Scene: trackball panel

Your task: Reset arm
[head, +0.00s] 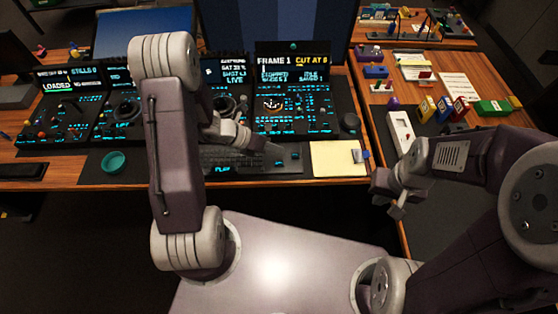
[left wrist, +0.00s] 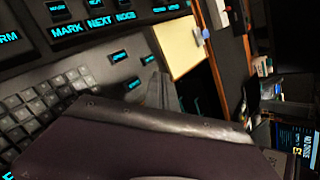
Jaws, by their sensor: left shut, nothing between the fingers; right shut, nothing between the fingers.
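My left arm rises over the left middle of the head view. Its gripper (head: 272,150) is shut and empty, low over the right part of the black keyboard (head: 225,158). In the left wrist view its fingertips (left wrist: 157,90) show close together beside the keyboard (left wrist: 28,110). My right gripper (head: 396,208) is shut and empty, pointing down and left in front of the desk edge.
A yellow notepad (head: 338,160) lies right of the left gripper. A teal bowl (head: 113,162) sits at the front left. More control panels (head: 58,110) line the left desk. The right side desk holds papers (head: 413,66) and small coloured boxes (head: 445,106).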

